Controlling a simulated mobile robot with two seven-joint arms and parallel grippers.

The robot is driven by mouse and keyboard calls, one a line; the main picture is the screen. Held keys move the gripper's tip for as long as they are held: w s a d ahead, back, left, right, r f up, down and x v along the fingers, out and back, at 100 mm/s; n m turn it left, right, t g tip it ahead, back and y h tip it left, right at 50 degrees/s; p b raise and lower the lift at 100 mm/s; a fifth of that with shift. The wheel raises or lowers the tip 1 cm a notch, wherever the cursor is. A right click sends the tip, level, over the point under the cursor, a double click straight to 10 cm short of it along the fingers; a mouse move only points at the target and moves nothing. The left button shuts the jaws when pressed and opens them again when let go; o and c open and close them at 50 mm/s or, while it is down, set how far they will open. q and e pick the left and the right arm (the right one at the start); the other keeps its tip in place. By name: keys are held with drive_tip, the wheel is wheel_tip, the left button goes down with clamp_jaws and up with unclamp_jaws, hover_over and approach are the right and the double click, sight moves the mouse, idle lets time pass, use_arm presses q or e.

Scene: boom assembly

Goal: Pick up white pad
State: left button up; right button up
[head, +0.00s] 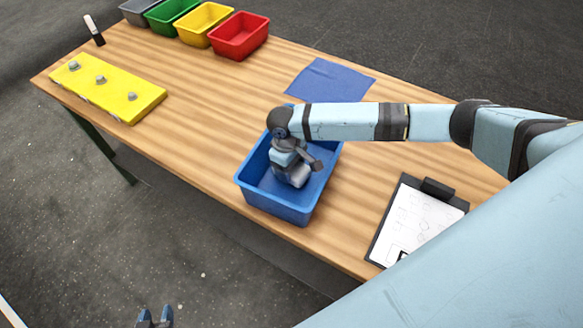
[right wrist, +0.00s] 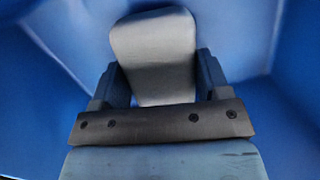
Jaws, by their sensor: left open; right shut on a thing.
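The white pad (head: 299,176) is inside the blue bin (head: 276,207), in the middle of the table. My right gripper (head: 291,168) reaches down into the bin and is shut on the pad. In the right wrist view the pad (right wrist: 153,50) looks pale grey with rounded corners and stands between the two dark fingers. Bin walls surround it. I cannot tell whether the pad touches the bin floor. My left gripper (head: 155,318) is open and empty at the bottom edge of the head view, away from the table.
A blue cloth (head: 328,80) lies behind the bin. A clipboard (head: 415,222) with paper lies to its right. A yellow board (head: 108,88) with grey knobs lies at the left. Red (head: 240,37), yellow, green and grey bins line the far edge. The table between is clear.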

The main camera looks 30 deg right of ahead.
wheel_tip(320, 180, up, 19)
drive_tip(key=b, duration=0.1)
idle(0.4)
drive_tip(key=shift+o, duration=0.7)
drive_tip(key=shift+c, duration=0.2)
drive_tip(key=shift+d, duration=0.1)
